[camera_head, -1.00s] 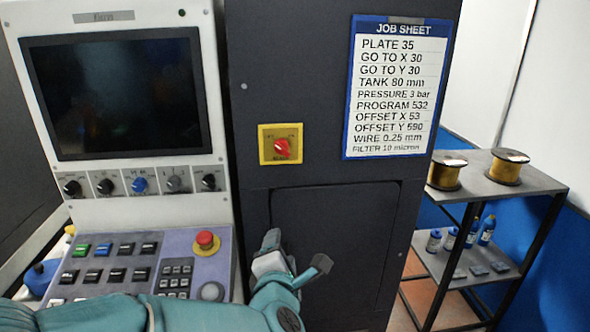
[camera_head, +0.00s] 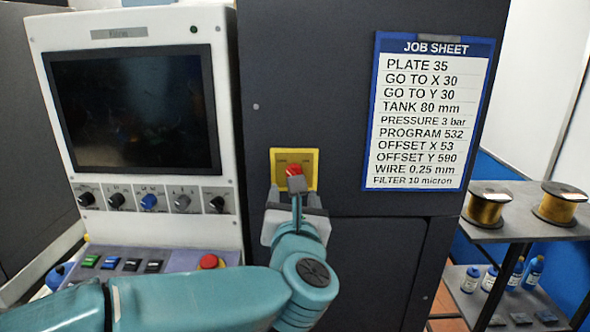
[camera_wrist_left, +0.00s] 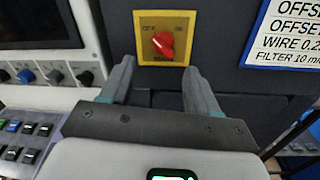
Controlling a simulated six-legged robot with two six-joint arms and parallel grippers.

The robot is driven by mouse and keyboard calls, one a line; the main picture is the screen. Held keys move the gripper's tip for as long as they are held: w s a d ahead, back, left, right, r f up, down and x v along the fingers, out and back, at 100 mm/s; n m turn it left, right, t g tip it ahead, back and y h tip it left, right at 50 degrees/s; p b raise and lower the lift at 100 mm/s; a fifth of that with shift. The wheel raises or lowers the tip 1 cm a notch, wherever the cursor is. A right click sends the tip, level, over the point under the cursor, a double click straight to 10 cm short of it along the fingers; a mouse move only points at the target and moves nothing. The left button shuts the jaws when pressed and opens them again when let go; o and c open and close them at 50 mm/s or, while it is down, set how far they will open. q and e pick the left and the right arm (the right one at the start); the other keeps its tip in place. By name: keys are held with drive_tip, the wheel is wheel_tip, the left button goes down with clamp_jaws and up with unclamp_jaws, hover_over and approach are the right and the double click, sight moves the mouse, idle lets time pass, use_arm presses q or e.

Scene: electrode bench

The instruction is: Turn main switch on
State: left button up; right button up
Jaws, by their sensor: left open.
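The main switch is a red rotary knob (camera_head: 294,170) on a yellow plate (camera_head: 279,158), fixed to the dark cabinet front. In the left wrist view the red knob (camera_wrist_left: 163,44) shows whole, tilted on its yellow plate (camera_wrist_left: 146,22). My left gripper (camera_head: 297,194) is just below and in front of the plate in the head view, and it hides the lower part of the knob there. In the left wrist view the fingers (camera_wrist_left: 160,80) are spread apart and empty, with the knob above and beyond the gap between them. My right gripper is not in view.
A control console with a dark screen (camera_head: 135,110), a row of knobs (camera_head: 148,201) and a red emergency button (camera_head: 211,262) stands to the left. A job sheet (camera_head: 430,112) hangs right of the switch. A shelf (camera_head: 510,230) with wire spools stands farther right.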

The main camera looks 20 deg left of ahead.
use_arm(q)
drive_tip(key=p+x, duration=0.3)
drive_tip(key=x, duration=0.5)
drive_tip(key=shift+w+d, duration=0.3)
drive_tip(key=shift+w, duration=0.1)
drive_tip(key=shift+w+f, duration=0.15)
drive_tip(key=shift+w, duration=0.05)
drive_tip(key=shift+c, duration=0.9)
drive_tip(key=shift+s+a, duration=0.1)
drive_tip(key=shift+a, duration=0.2)
drive_tip(key=c, duration=0.7)
drive_tip(key=shift+d, duration=0.15)
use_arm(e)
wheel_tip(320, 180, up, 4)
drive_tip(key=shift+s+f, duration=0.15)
